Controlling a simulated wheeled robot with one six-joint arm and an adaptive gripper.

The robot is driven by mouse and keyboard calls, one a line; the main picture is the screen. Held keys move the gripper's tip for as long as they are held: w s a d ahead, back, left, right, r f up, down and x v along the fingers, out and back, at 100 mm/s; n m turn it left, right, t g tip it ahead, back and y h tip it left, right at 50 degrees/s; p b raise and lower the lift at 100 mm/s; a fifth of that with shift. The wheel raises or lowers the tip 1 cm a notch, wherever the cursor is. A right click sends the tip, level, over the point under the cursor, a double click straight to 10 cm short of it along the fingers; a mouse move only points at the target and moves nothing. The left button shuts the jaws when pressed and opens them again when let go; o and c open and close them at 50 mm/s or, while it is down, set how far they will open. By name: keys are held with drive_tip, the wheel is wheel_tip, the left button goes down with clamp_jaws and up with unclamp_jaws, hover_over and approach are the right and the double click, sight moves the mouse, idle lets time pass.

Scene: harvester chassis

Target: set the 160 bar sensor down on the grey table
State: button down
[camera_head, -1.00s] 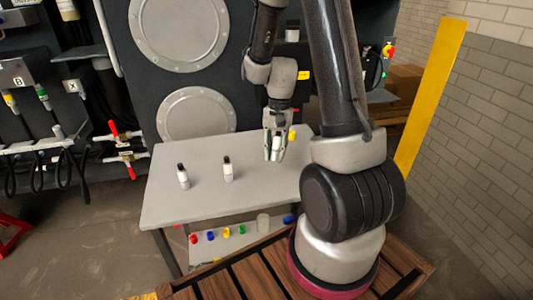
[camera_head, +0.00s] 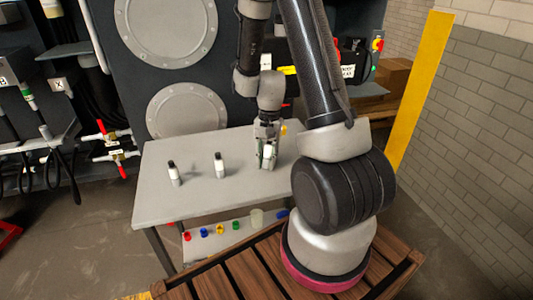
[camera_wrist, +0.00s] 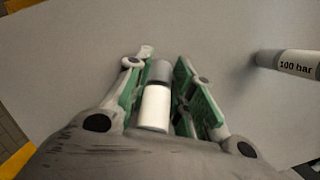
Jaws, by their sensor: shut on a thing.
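My gripper (camera_head: 267,160) is shut on a white sensor with a grey end, low over the right part of the grey table (camera_head: 185,207). In the wrist view the held sensor (camera_wrist: 155,105) lies between the two green-padded fingers (camera_wrist: 158,75). No label shows on it, and I cannot tell whether it touches the table. In the wrist view a sensor (camera_wrist: 290,63) marked "100 bar" is at the right, apart from my fingers.
A small yellow thing (camera_head: 284,128) shows behind my gripper, partly hidden. The dark machine (camera_head: 215,75) stands behind the table. The front left of the tabletop is clear.

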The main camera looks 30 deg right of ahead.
drive_tip(key=shift+f, duration=0.3)
drive_tip(key=shift+f, duration=0.2)
drive_tip(key=c, duration=1.1)
unclamp_jaws()
drive_tip(key=shift+c, duration=0.2)
drive_tip(key=v, duration=1.2)
